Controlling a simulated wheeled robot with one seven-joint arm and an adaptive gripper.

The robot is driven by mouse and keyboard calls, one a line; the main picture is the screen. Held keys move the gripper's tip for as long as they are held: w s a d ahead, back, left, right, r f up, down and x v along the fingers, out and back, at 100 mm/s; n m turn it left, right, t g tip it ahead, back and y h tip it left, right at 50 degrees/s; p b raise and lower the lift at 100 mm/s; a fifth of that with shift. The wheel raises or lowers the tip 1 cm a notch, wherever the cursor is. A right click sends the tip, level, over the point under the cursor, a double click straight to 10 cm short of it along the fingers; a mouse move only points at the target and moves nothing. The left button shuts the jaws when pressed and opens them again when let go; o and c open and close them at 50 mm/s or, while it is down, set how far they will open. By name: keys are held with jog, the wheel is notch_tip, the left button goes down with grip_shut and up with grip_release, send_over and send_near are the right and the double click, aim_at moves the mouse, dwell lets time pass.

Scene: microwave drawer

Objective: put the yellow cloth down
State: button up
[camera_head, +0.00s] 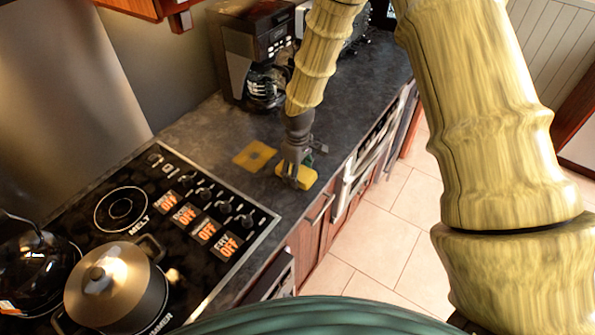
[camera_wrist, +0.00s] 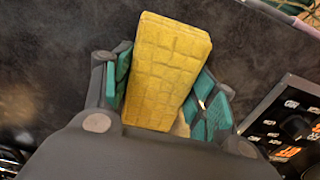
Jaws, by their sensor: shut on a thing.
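The yellow cloth (camera_wrist: 168,70) is a thick, block-like yellow piece with a grid texture. In the wrist view it stands between the green-padded fingers of my gripper (camera_wrist: 167,92), which is shut on it. In the head view the cloth (camera_head: 303,178) shows at the tip of my gripper (camera_head: 296,176), over the counter's front edge area, right of the stove. The gripper hides part of the cloth. I cannot tell whether the cloth touches the counter.
A coffee maker (camera_head: 232,50) stands behind. The stove (camera_head: 150,205) carries a lidded pot (camera_head: 118,285) and a dark kettle (camera_head: 35,265).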

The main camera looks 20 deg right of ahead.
jog(key=o, duration=1.2)
jog(key=shift+s+f, duration=0.15)
jog(key=shift+f, duration=0.1)
jog(key=shift+o, duration=0.2)
jog(key=shift+f, duration=0.1)
jog(key=shift+w+r, duration=0.2)
jog(key=shift+r, duration=0.35)
notch_tip(320, 180, up, 12)
jog(key=b, duration=0.4)
jog(key=shift+f, duration=0.1)
